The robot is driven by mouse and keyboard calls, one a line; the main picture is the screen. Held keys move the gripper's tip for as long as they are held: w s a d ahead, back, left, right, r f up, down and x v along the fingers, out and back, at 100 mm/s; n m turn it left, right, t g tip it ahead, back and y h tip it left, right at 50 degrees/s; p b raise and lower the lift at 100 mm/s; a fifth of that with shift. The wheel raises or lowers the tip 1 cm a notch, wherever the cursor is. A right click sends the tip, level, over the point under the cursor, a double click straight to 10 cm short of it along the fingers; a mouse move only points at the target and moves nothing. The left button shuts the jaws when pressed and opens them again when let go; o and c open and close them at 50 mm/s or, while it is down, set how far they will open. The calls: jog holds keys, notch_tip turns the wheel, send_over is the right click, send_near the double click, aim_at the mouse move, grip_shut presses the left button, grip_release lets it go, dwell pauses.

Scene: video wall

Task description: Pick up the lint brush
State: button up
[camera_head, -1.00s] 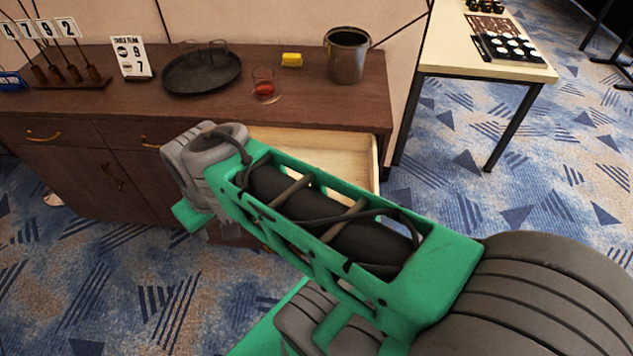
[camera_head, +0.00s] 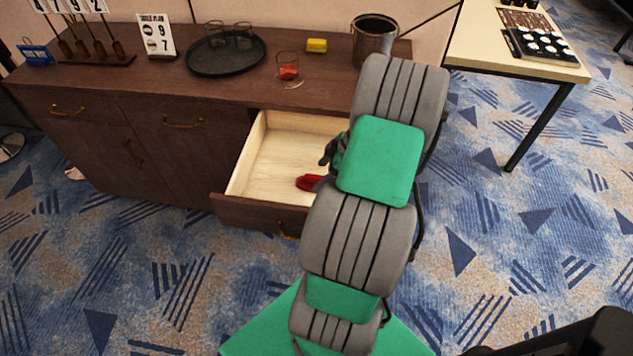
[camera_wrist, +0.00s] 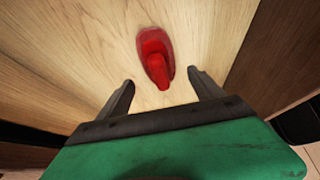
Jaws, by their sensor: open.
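The lint brush (camera_head: 308,182) is red and lies on the floor of the open drawer (camera_head: 268,160), partly hidden behind my arm in the head view. In the wrist view the red lint brush (camera_wrist: 155,55) has a wide oval head at the far end and a narrower handle pointing toward my gripper. My gripper (camera_wrist: 163,84) is open, its two dark fingers spread apart. The handle end lies between and just beyond the fingertips. No contact shows. In the head view part of my gripper (camera_head: 330,150) shows above the drawer, mostly hidden by the arm.
The drawer's side walls and front enclose the brush. On the dark cabinet top (camera_head: 180,88) stand a black tray (camera_head: 225,55), a glass with red drink (camera_head: 288,68), a yellow block (camera_head: 317,46) and a metal bucket (camera_head: 375,42). A pale table (camera_head: 480,50) stands at right.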

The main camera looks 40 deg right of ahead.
aim_at(319, 177)
jog(key=x, duration=0.3)
jog(key=shift+w+a+f, duration=0.1)
jog(key=shift+f, duration=0.3)
jog(key=shift+c, duration=0.6)
jog(key=c, duration=1.4)
